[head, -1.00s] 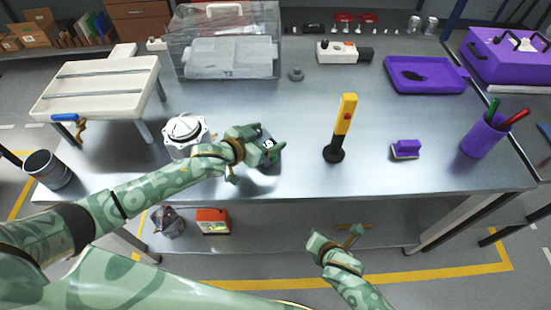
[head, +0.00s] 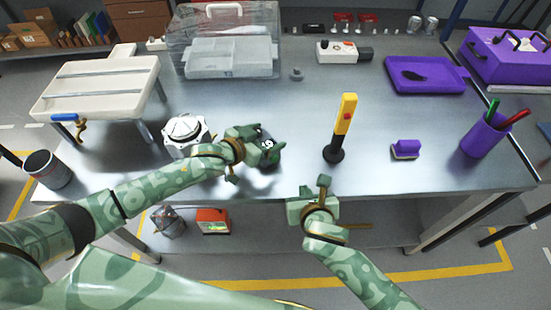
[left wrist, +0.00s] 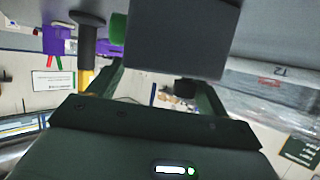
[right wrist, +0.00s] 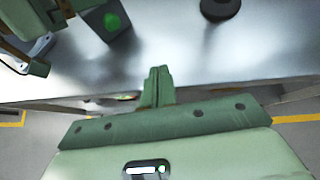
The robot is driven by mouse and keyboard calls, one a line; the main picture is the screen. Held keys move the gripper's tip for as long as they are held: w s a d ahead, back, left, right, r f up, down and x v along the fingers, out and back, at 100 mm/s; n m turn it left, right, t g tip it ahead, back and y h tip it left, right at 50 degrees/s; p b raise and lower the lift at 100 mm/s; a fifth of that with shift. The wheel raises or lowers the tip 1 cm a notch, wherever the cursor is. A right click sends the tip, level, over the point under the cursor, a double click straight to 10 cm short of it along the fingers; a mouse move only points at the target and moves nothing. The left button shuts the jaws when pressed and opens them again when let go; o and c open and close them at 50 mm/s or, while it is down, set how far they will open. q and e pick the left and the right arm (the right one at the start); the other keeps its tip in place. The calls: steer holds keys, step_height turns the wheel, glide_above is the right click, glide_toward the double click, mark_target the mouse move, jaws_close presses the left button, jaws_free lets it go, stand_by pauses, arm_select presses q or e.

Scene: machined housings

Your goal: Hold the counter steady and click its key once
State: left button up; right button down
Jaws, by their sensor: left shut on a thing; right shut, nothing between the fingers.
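The counter is a small dark grey box with a green key. In the head view my left gripper (head: 270,150) is around the counter (head: 267,145) and hides much of it. In the left wrist view the counter (left wrist: 182,40) sits between the fingers, with the green key (left wrist: 118,28) at its left side.
A yellow and black upright tool (head: 341,128) stands right of the counter on the metal table (head: 300,115). A white round housing (head: 185,132) stands to its left. A purple block (head: 406,148) and purple pen cup (head: 485,135) are farther right. The table between counter and yellow tool is clear.

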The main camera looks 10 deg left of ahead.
arm_select(q)
steer(key=shift+f, duration=0.1)
arm_select(e)
steer(key=shift+w+a, duration=0.9)
steer(key=shift+a, duration=0.25)
steer(key=shift+w+a, duration=0.85)
steer(key=shift+a, duration=0.25)
steer(key=shift+w+a, duration=0.9)
steer(key=shift+a, duration=0.25)
steer(key=shift+w+a, duration=0.1)
steer(key=shift+w+a, duration=0.15)
steer(key=shift+a, duration=0.1)
steer(key=shift+w+a, duration=0.3)
steer(key=shift+a, duration=0.05)
arm_select(q)
steer(key=shift+s, duration=0.1)
arm_select(e)
steer(key=shift+s+d, duration=0.1)
steer(key=shift+d, duration=0.05)
steer(key=shift+s+d, duration=0.45)
steer(key=shift+d, duration=0.1)
steer(key=shift+s+d, duration=0.8)
steer(key=shift+d, duration=0.2)
steer(key=shift+s+d, duration=0.75)
steer(key=shift+d, duration=0.25)
arm_select(q)
steer(key=shift+f, duration=0.1)
